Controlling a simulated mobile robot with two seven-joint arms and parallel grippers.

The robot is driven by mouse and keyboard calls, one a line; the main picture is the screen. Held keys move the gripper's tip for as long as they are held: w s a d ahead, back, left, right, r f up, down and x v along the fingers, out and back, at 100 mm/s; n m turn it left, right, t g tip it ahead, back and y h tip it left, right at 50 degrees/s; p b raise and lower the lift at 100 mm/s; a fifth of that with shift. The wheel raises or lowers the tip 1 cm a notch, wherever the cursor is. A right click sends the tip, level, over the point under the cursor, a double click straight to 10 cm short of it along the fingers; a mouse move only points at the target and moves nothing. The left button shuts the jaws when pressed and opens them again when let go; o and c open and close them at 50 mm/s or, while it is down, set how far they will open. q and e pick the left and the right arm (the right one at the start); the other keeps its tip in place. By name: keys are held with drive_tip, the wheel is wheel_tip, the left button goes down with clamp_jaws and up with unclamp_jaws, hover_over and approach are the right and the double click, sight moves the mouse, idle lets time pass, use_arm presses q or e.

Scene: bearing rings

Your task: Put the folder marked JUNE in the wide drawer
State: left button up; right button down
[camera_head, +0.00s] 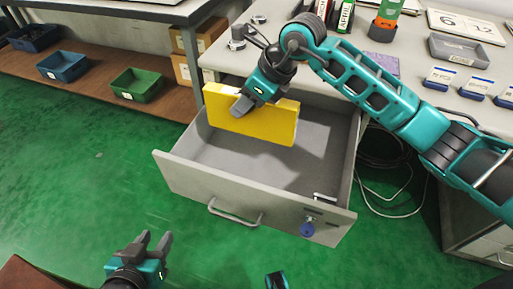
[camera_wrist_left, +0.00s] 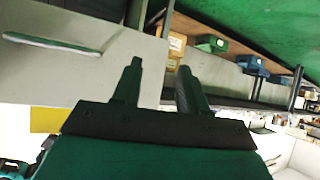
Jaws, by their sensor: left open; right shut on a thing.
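A yellow folder (camera_head: 262,125) is in my right gripper (camera_head: 243,106), which is shut on its top edge. The folder stands on edge at the back left of the open grey drawer (camera_head: 185,178), partly below the rim. I cannot tell whether it touches the drawer floor, and no month marking is readable on it. My left gripper (camera_head: 153,241) is open and empty, low in front of the drawer's left side. In the left wrist view, its open fingers (camera_wrist_left: 158,68) show beside a pale panel with a handle (camera_wrist_left: 50,43).
A key with a blue tag (camera_head: 307,229) hangs at the drawer front. The desk above holds upright binders (camera_head: 345,16), a grey tray (camera_head: 458,50) and blue-based card holders (camera_head: 440,77). Blue (camera_head: 62,66) and green bins (camera_head: 136,84) sit on a low shelf. Green floor is clear at left.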

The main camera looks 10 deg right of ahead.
wheel_tip(320, 180, down, 16)
drive_tip(key=b, duration=0.3)
drive_tip(key=shift+b, duration=0.3)
drive_tip(key=shift+f, duration=0.1)
use_arm(q)
drive_tip(key=shift+w+d+f, duration=0.15)
drive_tip(key=shift+d+f, duration=0.15)
drive_tip(key=shift+f, duration=0.25)
drive_tip(key=shift+w+d+f, duration=0.15)
drive_tip(key=shift+d+f, duration=0.1)
drive_tip(key=shift+f, duration=0.3)
use_arm(e)
drive_tip(key=c, duration=0.7)
unclamp_jaws()
